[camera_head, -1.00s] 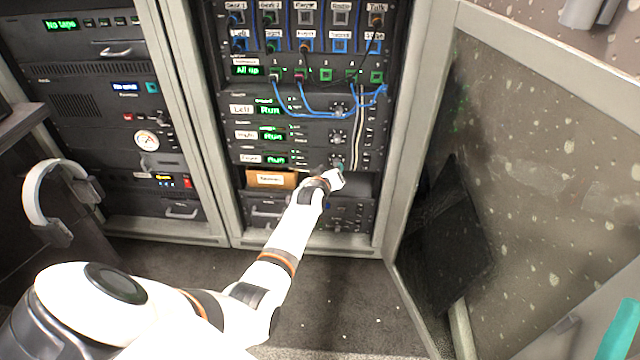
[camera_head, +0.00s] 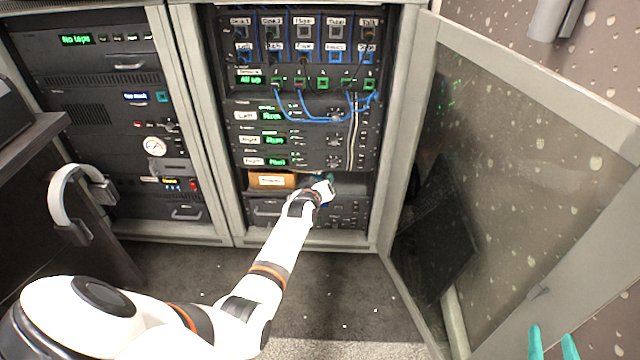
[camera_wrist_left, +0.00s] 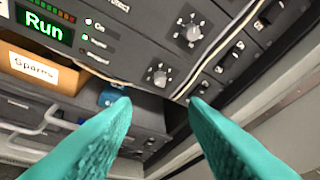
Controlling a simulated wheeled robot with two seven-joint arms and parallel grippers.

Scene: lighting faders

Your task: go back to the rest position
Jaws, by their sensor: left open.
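My left arm reaches across to the open middle rack, and its gripper (camera_head: 328,180) is at the shelf gap below the units reading "Run". In the left wrist view the teal fingers (camera_wrist_left: 158,105) are spread with nothing between them. Beyond them are a rack unit with knobs (camera_wrist_left: 190,32) and a pale cable. My right gripper (camera_head: 552,345) shows only as two teal fingertips at the bottom right, apart and empty; the rest of it is out of frame.
A labelled cardboard box (camera_head: 271,181) sits on the shelf left of my left gripper; a blue item (camera_wrist_left: 110,95) is partly behind a finger. The open rack door (camera_head: 500,190) stands at the right. Blue cables (camera_head: 320,119) hang above. Headphones (camera_head: 72,200) hang at the left.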

